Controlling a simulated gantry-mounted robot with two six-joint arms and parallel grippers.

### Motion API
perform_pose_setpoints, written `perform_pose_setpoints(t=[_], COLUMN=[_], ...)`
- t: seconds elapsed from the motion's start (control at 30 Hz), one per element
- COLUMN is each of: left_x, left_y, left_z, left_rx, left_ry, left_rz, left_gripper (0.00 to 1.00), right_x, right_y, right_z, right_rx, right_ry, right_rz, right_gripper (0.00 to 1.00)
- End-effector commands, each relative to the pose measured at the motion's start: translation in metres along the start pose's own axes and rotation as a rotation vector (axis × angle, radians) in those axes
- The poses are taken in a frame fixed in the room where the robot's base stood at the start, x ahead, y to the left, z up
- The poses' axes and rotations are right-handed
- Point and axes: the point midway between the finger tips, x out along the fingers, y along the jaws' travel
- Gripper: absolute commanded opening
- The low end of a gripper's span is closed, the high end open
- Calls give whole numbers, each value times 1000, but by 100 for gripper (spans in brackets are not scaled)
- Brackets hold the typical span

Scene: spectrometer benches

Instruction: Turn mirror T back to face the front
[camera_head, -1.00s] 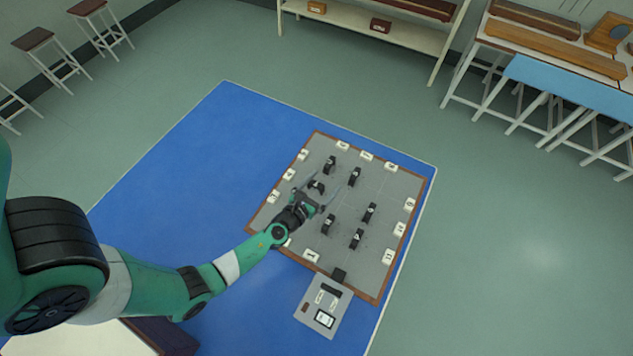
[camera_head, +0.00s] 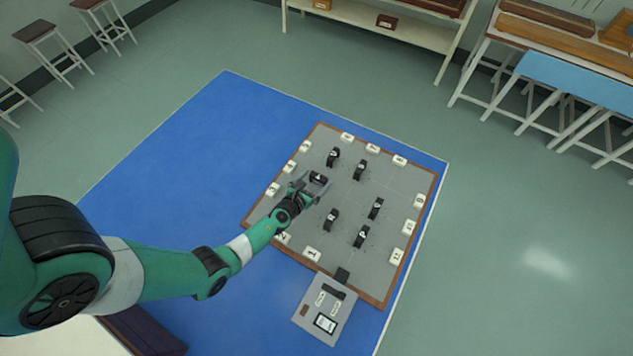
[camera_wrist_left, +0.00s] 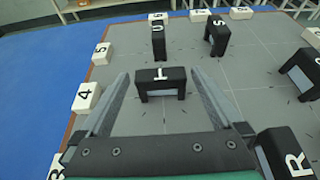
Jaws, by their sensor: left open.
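Mirror T (camera_wrist_left: 161,83) is a black block with a white letter T on top, standing on the grey board, and a pale face shows on its side toward the camera. In the head view mirror T (camera_head: 318,178) is at the tips of my left gripper. My left gripper (camera_head: 311,184) is open, its fingers pointing at mirror T. In the left wrist view the two fingers (camera_wrist_left: 160,92) lie either side of the mirror; I cannot tell whether they touch it. My right gripper is not in view.
Mirror U (camera_wrist_left: 158,38) stands behind T, mirror S (camera_wrist_left: 217,35) is behind to the right, and mirror R (camera_wrist_left: 287,152) is near the right finger. White numbered blocks, such as block 4 (camera_wrist_left: 86,97), line the board's edge. A control panel (camera_head: 325,309) sits at the board's front.

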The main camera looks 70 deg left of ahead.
Motion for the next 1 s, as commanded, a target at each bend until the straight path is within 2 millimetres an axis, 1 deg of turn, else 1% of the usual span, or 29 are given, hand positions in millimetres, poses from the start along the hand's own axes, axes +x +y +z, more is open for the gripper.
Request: perform_pose_setpoints(t=[0.03, 0.1, 0.33, 0.37, 0.5, 0.67, 0.7, 0.77, 1.0], left_x=[6, 9, 10, 10, 9, 9, 9, 9, 10], left_y=[0, 0, 0, 0, 0, 0, 0, 0, 0], left_z=[-2, 0, 1, 1, 1, 1, 1, 1, -1], left_rx=[-1, -1, -1, -1, -1, -1, -1, -1, 6], left_ry=[0, 0, 0, 0, 0, 0, 0, 0, 0], left_rz=[1, 0, 0, 0, -1, 0, 0, 0, -16], left_gripper=[100, 100, 100, 98, 73, 44, 37, 27, 27], right_x=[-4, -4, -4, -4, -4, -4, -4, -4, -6], right_y=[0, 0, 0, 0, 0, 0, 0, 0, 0], right_z=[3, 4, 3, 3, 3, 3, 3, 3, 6], right_rx=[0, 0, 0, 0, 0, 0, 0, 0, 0], right_ry=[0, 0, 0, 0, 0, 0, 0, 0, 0], right_rz=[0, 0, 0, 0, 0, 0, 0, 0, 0], right_gripper=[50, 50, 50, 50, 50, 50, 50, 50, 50])
